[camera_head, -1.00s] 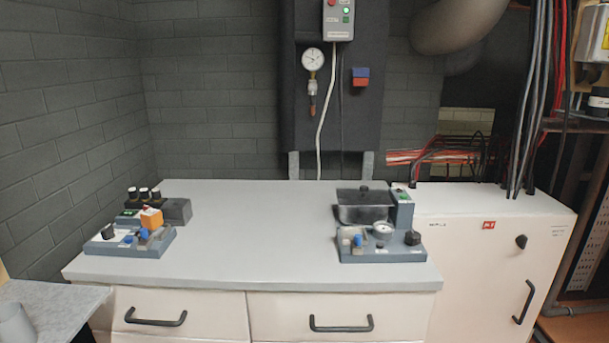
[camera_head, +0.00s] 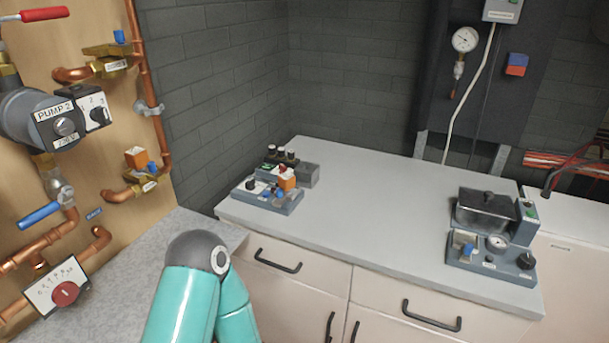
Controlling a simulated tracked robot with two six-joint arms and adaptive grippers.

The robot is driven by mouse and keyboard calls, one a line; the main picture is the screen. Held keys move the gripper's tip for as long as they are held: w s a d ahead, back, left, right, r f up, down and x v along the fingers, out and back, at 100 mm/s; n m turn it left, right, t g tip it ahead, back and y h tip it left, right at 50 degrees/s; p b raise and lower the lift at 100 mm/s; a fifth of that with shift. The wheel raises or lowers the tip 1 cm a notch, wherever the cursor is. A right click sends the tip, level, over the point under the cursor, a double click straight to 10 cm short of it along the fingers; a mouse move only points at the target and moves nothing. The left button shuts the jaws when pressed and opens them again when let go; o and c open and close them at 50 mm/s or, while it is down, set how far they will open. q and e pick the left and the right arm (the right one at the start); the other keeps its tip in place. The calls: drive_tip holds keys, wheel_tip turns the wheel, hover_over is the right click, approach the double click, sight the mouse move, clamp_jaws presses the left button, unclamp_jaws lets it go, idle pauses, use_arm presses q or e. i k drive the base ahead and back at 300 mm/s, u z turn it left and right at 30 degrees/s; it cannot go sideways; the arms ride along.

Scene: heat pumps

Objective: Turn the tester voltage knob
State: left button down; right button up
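No knob in view is readably marked as the tester voltage knob. A red knob (camera_head: 65,293) sits on a white plate with a printed scale (camera_head: 42,288), low on the wooden board at the left. The left bench unit (camera_head: 268,201) carries a small black knob (camera_head: 251,184), blue parts and an orange block. The right bench unit (camera_head: 478,264) carries a round gauge (camera_head: 497,243) and a black knob (camera_head: 525,261). A teal link of my arm rises at the bottom centre. Neither gripper is in view.
The wooden board (camera_head: 85,205) carries copper pipes, a pump labelled PUMP 2 (camera_head: 60,118) and valves with red and blue handles. A grey speckled worktop (camera_head: 130,265) lies below it. The white bench top (camera_head: 390,215) is clear between its two units.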

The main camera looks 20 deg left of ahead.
sight(250, 184)
drive_tip(key=u, duration=0.5)
drive_tip(key=k, duration=1.2)
drive_tip(key=u, duration=0.1)
drive_tip(key=i, duration=0.7)
drive_tip(key=z, duration=0.5)
drive_tip(key=i, duration=0.7)
drive_tip(key=u, duration=0.9)
drive_tip(key=i, duration=0.3)
drive_tip(key=z, duration=1.25)
